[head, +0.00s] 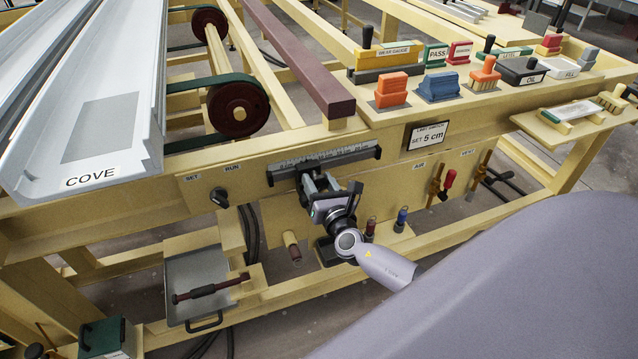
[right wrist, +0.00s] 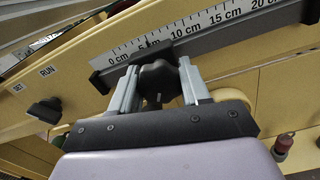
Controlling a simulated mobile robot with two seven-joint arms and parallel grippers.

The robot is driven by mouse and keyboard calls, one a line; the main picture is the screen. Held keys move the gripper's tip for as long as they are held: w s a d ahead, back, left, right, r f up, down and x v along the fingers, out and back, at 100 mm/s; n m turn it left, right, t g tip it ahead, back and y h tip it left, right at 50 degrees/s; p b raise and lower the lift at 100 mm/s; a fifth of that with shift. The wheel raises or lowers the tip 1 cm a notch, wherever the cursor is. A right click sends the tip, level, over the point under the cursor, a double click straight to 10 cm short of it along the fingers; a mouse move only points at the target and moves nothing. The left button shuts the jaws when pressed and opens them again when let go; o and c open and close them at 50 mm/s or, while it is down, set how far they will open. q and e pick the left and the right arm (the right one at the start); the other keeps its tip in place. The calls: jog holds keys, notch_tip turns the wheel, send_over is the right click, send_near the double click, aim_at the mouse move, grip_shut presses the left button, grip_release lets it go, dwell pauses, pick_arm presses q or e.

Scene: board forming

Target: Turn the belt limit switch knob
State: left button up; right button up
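The limit switch knob (right wrist: 158,82) is a black knob on the slider of a grey centimetre scale (right wrist: 215,35), near the low end, a little past the 5 cm mark. My right gripper (right wrist: 159,66) reaches it from the front, with one grey finger on each side; the knob fills the gap and the fingers look closed on it. In the head view my right gripper (head: 318,181) hides most of the knob below the scale (head: 320,163). A sign (head: 427,135) reads "LIMIT SWITCH SET 5 cm". My left gripper is not in view.
A black SET/RUN selector (head: 219,196) sits left of the scale; it also shows in the right wrist view (right wrist: 45,110). AIR and VENT valves (head: 440,184) are to the right. Blocks and tools stand on the shelf above. A grey COVE channel (head: 120,120) lies at upper left.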

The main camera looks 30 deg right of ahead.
jog(key=shift+s+f, duration=0.1)
jog(key=shift+f, duration=0.2)
dwell(0.4)
